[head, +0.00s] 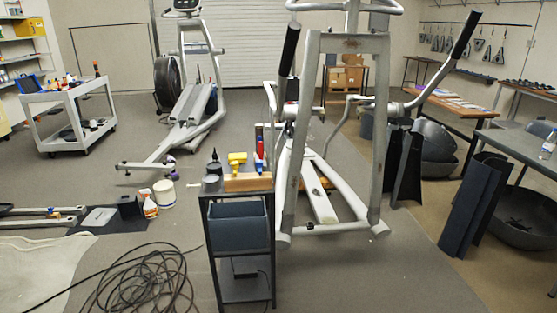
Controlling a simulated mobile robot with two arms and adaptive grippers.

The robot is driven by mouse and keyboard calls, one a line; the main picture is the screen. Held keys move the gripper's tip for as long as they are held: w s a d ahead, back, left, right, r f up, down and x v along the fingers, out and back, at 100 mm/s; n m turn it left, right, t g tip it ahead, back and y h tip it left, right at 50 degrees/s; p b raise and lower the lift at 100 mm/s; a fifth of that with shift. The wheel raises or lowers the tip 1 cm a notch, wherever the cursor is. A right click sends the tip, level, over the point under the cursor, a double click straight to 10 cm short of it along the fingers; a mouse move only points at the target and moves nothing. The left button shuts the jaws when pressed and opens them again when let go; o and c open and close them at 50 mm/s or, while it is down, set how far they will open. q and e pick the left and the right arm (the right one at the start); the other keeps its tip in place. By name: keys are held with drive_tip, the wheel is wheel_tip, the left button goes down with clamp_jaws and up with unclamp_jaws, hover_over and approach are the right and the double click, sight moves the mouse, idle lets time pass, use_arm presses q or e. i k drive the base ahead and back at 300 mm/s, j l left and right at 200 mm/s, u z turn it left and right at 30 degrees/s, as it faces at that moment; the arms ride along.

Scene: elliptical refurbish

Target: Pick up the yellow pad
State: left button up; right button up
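No clear yellow pad can be made out in the head view. A small yellow object (237,158) stands on top of the narrow dark cart (237,194) near the middle; it is too small to tell whether it is a pad. A yellow box-like item (30,27) is on the shelf at the far upper left. Neither of my grippers is in view.
A red and blue bottle (260,155) and a wooden block (248,182) are on the cart. An elliptical machine (315,195) stands just right of it. Coiled black cable (140,285) lies on the floor at front left. Carpet at front right is clear.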

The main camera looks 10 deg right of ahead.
sight(241, 158)
drive_tip(key=i+j+z, duration=0.15)
drive_tip(key=i, duration=0.3)
drive_tip(key=i+j+z, duration=0.2)
drive_tip(key=i, duration=0.2)
drive_tip(key=i+j+z, duration=0.15)
drive_tip(key=i+j, duration=0.15)
drive_tip(key=i, duration=0.15)
